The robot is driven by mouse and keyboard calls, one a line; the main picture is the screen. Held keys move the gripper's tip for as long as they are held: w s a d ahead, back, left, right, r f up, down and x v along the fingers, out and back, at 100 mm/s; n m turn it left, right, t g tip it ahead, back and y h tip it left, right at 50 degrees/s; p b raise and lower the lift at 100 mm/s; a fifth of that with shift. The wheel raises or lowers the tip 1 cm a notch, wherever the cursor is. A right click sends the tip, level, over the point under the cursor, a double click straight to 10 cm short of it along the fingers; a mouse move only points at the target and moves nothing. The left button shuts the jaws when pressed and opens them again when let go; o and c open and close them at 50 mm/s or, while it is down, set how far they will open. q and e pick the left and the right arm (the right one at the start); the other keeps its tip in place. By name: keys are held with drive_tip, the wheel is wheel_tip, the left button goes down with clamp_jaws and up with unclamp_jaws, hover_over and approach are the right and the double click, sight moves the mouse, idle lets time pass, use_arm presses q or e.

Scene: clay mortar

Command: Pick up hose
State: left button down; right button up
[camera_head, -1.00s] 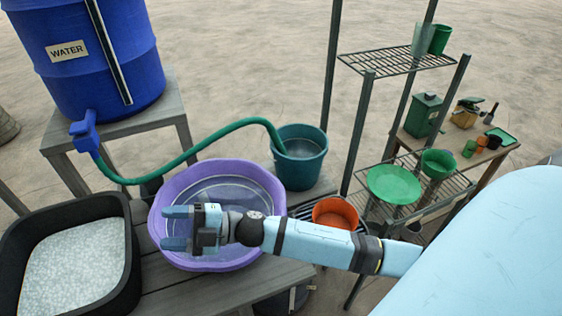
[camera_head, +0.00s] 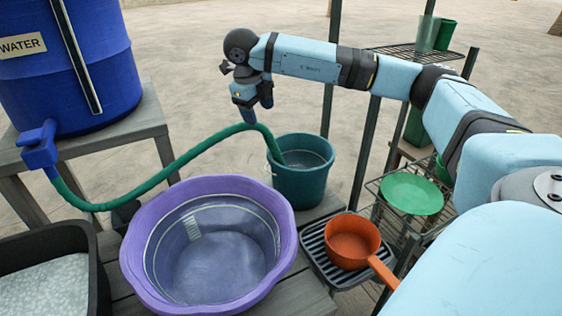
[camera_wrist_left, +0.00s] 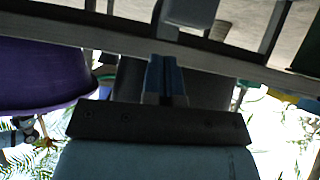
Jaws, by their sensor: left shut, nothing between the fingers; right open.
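The green hose (camera_head: 190,154) runs from the blue tap (camera_head: 40,148) on the water barrel, dips low, then arches up to the right. Its free end drops into the teal bucket (camera_head: 300,182). My right gripper (camera_head: 257,105) points down just above the hose's arch near the bucket. It is open, and the hose appears to be below its fingers, not held. In the left wrist view, my left gripper (camera_wrist_left: 165,78) is shut and empty, below wooden beams. The left arm does not show in the head view.
A purple basin (camera_head: 135,250) stands in front of the hose. An orange pot (camera_head: 352,240) sits on a dark rack at right. A black tub (camera_head: 92,270) is at lower left.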

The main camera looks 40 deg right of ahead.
sight(271, 136)
drive_tip(key=shift+h, duration=0.3)
drive_tip(key=x, duration=0.3)
drive_tip(key=d+x, duration=0.1)
drive_tip(key=x, duration=0.3)
drive_tip(key=shift+d+b, duration=0.2)
drive_tip(key=shift+b, duration=0.1)
drive_tip(key=shift+x, duration=3)
drive_tip(key=c, duration=0.9)
